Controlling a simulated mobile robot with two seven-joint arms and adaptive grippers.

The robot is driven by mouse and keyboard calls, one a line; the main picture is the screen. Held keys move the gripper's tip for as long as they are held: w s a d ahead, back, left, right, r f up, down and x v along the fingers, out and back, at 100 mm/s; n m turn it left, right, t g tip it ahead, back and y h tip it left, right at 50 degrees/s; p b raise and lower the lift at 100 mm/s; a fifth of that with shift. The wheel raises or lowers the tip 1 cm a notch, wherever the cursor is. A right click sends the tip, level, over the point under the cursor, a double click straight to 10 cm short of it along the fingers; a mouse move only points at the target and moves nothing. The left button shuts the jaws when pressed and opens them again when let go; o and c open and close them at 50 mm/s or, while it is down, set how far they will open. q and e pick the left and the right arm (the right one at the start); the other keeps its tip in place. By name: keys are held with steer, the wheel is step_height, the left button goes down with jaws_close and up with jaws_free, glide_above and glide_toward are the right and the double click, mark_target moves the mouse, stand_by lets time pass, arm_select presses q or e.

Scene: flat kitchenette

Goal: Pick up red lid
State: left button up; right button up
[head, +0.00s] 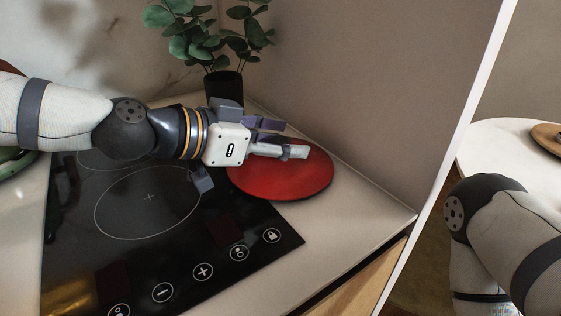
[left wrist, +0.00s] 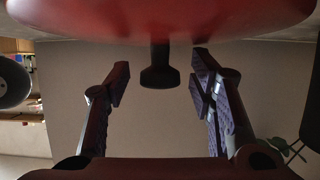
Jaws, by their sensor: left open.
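The red lid (head: 285,182) lies on the counter at the right back edge of the black cooktop, partly covered by my left gripper. In the left wrist view the lid (left wrist: 160,18) fills the top edge, and its dark knob (left wrist: 160,68) shows in the gap between the two fingers. My left gripper (head: 281,138) is over the lid, pointing right, with its fingers apart and nothing held. In the left wrist view its open fingers (left wrist: 162,78) stand on either side of the knob, with gaps. My right gripper is out of view.
The black cooktop (head: 150,225) lies left of the lid. A plant in a dark pot (head: 224,88) stands behind the gripper, near the wall (head: 370,90). A green item (head: 15,162) is at the far left. A white round table (head: 500,140) stands beyond the wall.

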arm_select(q)
steer(key=shift+r, duration=0.1)
jaws_close()
steer(key=shift+a+r, duration=0.1)
steer(key=shift+r, duration=0.05)
